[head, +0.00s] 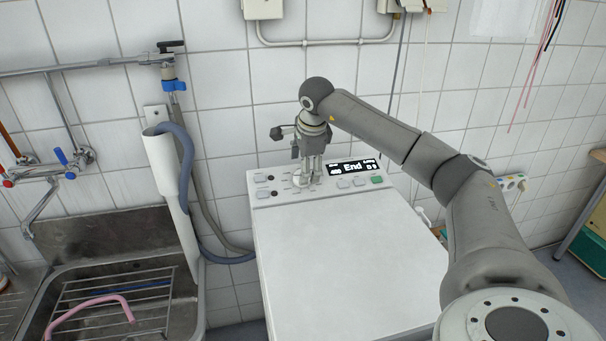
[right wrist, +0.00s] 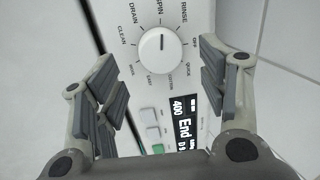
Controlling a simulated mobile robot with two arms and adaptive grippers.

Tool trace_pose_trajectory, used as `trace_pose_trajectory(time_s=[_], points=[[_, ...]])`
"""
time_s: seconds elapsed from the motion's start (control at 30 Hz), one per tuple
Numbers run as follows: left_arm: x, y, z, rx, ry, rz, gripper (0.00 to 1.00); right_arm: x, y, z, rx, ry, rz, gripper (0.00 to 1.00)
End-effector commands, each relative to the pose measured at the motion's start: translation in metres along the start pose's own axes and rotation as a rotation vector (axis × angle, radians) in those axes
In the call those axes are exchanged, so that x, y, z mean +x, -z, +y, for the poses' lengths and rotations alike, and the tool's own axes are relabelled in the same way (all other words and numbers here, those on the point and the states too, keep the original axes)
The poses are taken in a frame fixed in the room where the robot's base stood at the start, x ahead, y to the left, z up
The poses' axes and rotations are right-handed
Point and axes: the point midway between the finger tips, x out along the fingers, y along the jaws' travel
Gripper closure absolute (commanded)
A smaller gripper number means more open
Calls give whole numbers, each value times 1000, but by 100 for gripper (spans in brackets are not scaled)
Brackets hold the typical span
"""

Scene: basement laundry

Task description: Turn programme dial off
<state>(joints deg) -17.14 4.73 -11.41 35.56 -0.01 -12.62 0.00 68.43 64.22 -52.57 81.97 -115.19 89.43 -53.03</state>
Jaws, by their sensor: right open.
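The programme dial (right wrist: 162,45) is a round white knob on the washer's control panel. Printed words ring it, among them DRAIN, SPIN, RINSE, OFF and QUICK. A dark mark on the knob points up in the right wrist view, toward SPIN. My right gripper (head: 310,172) is over the panel, pointing down at the dial, which it mostly hides in the head view. In the right wrist view its open fingers (right wrist: 158,68) stand on either side of the dial, apart from it. The display (head: 354,168) reads "End". My left gripper is not in view.
The white washer (head: 345,265) has a clear top. A green button (head: 377,180) and grey buttons lie below the display. A sink with a rack (head: 110,300) and a grey-blue hose (head: 184,160) are at left. A tiled wall stands close behind.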

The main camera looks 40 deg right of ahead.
Motion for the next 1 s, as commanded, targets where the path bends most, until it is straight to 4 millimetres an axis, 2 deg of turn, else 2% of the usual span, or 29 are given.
trace_pose_trajectory(time_s=[0.1,0.23,0.4,0.63,1.0], points=[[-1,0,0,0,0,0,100,21,-1,1,0,-3,0,34],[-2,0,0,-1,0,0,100,35,-1,1,0,-3,-1,34],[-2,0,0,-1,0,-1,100,42,-1,0,0,0,-2,34],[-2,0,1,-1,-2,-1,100,43,-1,0,0,0,-2,34],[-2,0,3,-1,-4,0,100,43,-1,0,0,0,-2,80]])
